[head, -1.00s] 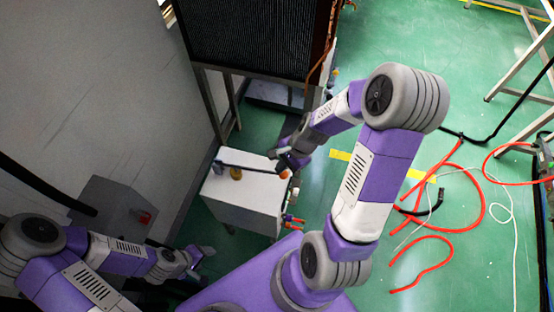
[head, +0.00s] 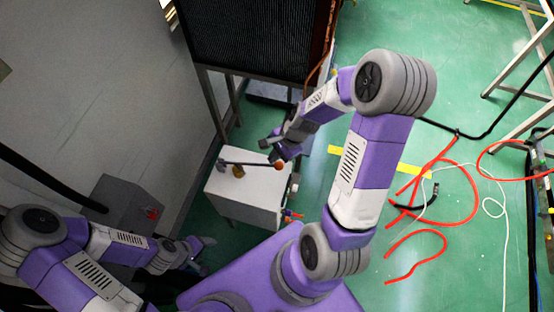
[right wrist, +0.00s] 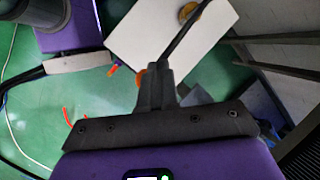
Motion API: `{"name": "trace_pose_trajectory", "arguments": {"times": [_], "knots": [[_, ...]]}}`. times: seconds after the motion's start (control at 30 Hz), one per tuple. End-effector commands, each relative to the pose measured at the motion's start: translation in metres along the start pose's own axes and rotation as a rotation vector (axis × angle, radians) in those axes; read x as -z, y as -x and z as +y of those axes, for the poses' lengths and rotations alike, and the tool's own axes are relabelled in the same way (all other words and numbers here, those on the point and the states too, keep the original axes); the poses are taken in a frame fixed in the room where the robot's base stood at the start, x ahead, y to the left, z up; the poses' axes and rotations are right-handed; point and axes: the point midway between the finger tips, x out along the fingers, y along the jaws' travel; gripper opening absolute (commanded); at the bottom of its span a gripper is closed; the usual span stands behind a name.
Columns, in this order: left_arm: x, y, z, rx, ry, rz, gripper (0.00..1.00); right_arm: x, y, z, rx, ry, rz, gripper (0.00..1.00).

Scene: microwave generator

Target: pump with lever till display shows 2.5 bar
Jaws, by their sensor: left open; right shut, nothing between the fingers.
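The white pump box (head: 245,208) stands on the floor below the dark rack. A dark lever (head: 245,164) runs across its top and ends in an orange knob (head: 280,165) at the right. A brass-coloured round part (head: 238,171) sits beside the lever. My right gripper (head: 271,150) is shut and empty, close to the knob end. In the right wrist view, its fingers (right wrist: 155,88) overlap the lever (right wrist: 183,35) and partly hide the orange knob (right wrist: 141,77); contact cannot be told. My left gripper (head: 204,243) is open, away at lower left. No pressure reading is legible.
The dark rack (head: 255,40) stands behind the box, with legs beside it. A grey box with a red switch (head: 128,205) is by the left wall. Red hoses (head: 420,240) and cables lie on the green floor at right.

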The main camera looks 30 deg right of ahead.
Motion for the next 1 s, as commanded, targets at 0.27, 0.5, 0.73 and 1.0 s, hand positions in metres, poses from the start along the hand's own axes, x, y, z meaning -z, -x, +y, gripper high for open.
{"name": "trace_pose_trajectory", "arguments": {"times": [0.27,0.5,0.73,1.0], "knots": [[0.000,0.002,0.001,0.000,0.000,0.000,0.63,-0.001,0.002,-0.002,0.000,-0.001,0.000,0.00],[0.000,0.006,0.002,0.000,0.000,0.000,0.63,-0.003,0.005,-0.003,0.000,0.000,0.000,0.00],[-0.001,0.027,0.010,0.000,0.000,0.000,0.63,-0.014,0.021,-0.013,-0.001,0.001,0.000,0.00],[-0.002,0.049,0.018,0.000,0.000,0.000,0.63,-0.026,0.038,-0.026,0.000,0.000,0.001,0.00]]}}
